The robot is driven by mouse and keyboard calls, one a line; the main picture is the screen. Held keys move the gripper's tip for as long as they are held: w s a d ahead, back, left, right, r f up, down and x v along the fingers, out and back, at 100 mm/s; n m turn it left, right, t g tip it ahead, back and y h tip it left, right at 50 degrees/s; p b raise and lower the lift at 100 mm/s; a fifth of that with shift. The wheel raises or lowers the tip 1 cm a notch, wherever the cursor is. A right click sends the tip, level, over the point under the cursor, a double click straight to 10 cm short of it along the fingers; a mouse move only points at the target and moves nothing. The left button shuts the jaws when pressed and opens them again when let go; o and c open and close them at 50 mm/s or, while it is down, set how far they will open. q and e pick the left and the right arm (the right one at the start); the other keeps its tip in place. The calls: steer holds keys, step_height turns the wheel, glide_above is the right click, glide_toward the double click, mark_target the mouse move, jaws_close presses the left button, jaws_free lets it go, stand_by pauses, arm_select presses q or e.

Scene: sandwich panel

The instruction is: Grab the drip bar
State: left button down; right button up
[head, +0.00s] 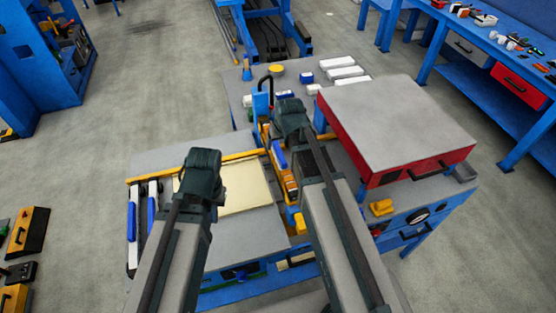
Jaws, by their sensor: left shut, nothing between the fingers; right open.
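My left gripper (203,160) is over the cream panel (246,188), in front of the bar in the picture. It is shut and empty. My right gripper (290,108) is further back and to the right, above the narrow strip between the bench top and the red press. It is open; its fingertips are mostly hidden by its own body.
A red box-shaped press (400,125) with a grey top stands at the right. White and blue rails (133,215) lie at the bench's left edge. White blocks (340,72) lie on the grey surface at the back.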

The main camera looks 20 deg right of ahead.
mark_target(279, 150)
steer(key=b+x, duration=0.3)
steer(key=x, duration=0.2)
steer(key=b+x, duration=0.3)
steer(key=d+b+x, duration=0.1)
steer(key=b+x, duration=0.1)
steer(key=shift+s+f, duration=0.1)
steer(key=shift+f, duration=0.05)
steer(key=shift+c, duration=0.3)
jaws_close()
